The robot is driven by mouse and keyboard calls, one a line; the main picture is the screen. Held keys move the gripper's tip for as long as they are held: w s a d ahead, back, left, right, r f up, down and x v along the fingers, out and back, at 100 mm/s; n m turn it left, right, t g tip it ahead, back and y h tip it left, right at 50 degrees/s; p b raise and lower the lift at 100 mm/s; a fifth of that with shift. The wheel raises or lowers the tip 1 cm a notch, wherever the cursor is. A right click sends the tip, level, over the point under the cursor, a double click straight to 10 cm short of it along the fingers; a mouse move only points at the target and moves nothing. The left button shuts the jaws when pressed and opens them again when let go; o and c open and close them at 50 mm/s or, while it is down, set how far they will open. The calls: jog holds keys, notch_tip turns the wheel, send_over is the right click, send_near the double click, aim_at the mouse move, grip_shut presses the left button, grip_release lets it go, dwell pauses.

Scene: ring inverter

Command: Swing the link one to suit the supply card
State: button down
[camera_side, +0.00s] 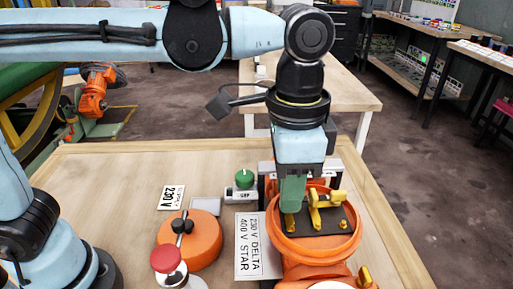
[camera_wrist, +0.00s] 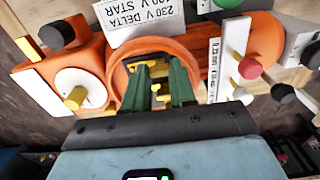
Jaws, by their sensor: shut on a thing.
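The orange terminal box (camera_side: 318,250) stands on the bench at the right, with a dark plate and brass links and posts inside. One brass link (camera_side: 325,199) stands out at the right of my gripper. My gripper (camera_side: 291,204) reaches down into the box from above, its green fingers over the left part of the plate. In the wrist view the fingers (camera_wrist: 161,80) are shut on a brass link, mostly hidden between them; other brass parts (camera_wrist: 158,58) show just beyond. The supply card (camera_side: 171,197) reads 230 V. The larger card (camera_side: 258,246) reads 230 V DELTA, 400 V STAR.
Left of the box are an orange round housing (camera_side: 192,244) with a black lever, a red button (camera_side: 167,258) and a small unit with a green knob (camera_side: 244,179). The bench's left rear area is clear. Another table (camera_side: 345,88) stands behind.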

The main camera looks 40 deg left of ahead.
jog(key=c, duration=1.2)
grip_release()
notch_tip(320, 180, up, 12)
